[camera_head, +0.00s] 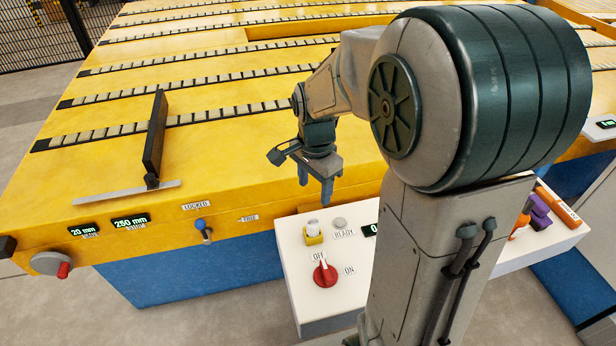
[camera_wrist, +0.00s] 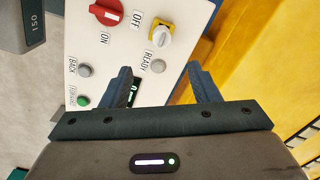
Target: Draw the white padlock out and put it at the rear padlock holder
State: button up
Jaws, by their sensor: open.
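My gripper (camera_head: 314,186) is open and empty, pointing down above the back left part of the white control panel. In the wrist view, its two fingers (camera_wrist: 160,78) stand apart with the panel below. I cannot make out a white padlock for sure. A pale, round-topped piece on a yellow base (camera_head: 313,232) sits on the panel below my gripper; in the wrist view it (camera_wrist: 160,36) lies beyond the fingertips. Purple (camera_head: 540,209) and orange (camera_head: 520,224) items stand at the panel's right end, partly hidden by my arm. The rear padlock holder cannot be told apart.
The white panel (camera_head: 300,290) carries a red OFF/ON rotary switch (camera_head: 325,274) and a READY lamp (camera_head: 339,223). A yellow slatted table (camera_head: 230,130) with a dark upright plate (camera_head: 155,138) lies behind. My arm hides the panel's middle.

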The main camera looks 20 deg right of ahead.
aim_at(313, 223)
jog(key=shift+m, duration=0.4)
jog(key=f, duration=0.4)
jog(key=f+b, duration=0.1)
jog(key=f, duration=0.9)
jog(key=shift+w+f+b, duration=0.25)
jog(key=shift+b, duration=0.05)
grip_shut()
jog(key=shift+r+p, duration=0.5)
jog(key=shift+r, duration=0.15)
